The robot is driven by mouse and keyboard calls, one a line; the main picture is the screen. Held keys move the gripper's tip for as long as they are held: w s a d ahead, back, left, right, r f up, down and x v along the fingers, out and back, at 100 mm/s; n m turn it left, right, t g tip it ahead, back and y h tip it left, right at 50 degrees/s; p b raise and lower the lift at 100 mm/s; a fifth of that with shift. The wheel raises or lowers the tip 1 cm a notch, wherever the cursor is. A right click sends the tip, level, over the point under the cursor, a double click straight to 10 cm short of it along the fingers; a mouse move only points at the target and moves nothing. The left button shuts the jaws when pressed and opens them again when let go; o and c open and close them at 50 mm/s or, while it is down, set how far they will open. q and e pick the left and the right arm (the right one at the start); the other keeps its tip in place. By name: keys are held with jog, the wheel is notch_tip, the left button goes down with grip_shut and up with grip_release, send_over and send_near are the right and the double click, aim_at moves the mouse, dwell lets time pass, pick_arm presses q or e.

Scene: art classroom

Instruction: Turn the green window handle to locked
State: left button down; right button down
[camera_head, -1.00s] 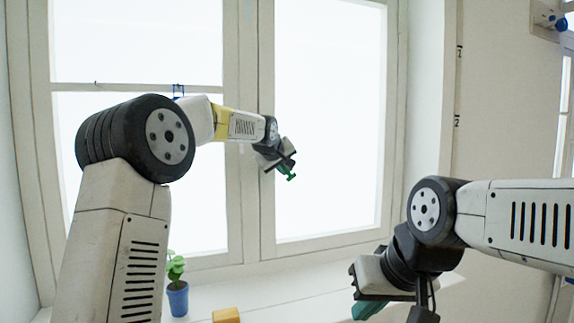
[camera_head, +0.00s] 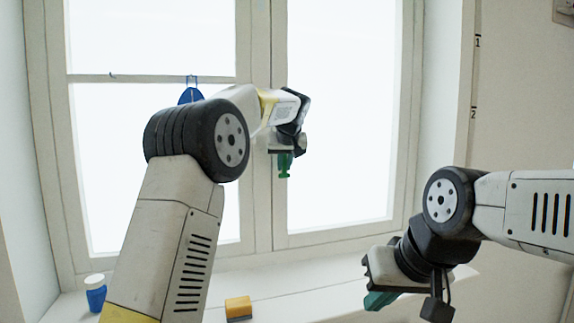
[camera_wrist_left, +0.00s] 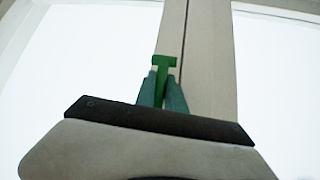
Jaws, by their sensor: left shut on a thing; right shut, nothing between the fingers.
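The green window handle (camera_head: 284,172) is on the middle window frame and points roughly straight down in the head view. My left gripper (camera_head: 285,159) is shut on it and hides its upper part. In the left wrist view the handle (camera_wrist_left: 164,64) shows as a green T shape between the teal fingers of my left gripper (camera_wrist_left: 162,92), against the pale frame. My right gripper (camera_head: 379,300) is shut and empty, low at the right, in front of the sill and apart from the window.
The window sill (camera_head: 310,285) runs below the window. A blue object (camera_head: 190,94) hangs at the window behind my left arm.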

pick_arm(q)
jog(key=shift+a, duration=0.1)
dwell(0.3)
jog(key=c, duration=1.4)
grip_release()
jog(key=v, duration=0.7)
jog(key=shift+s+r, duration=0.25)
jog(key=shift+s, duration=0.05)
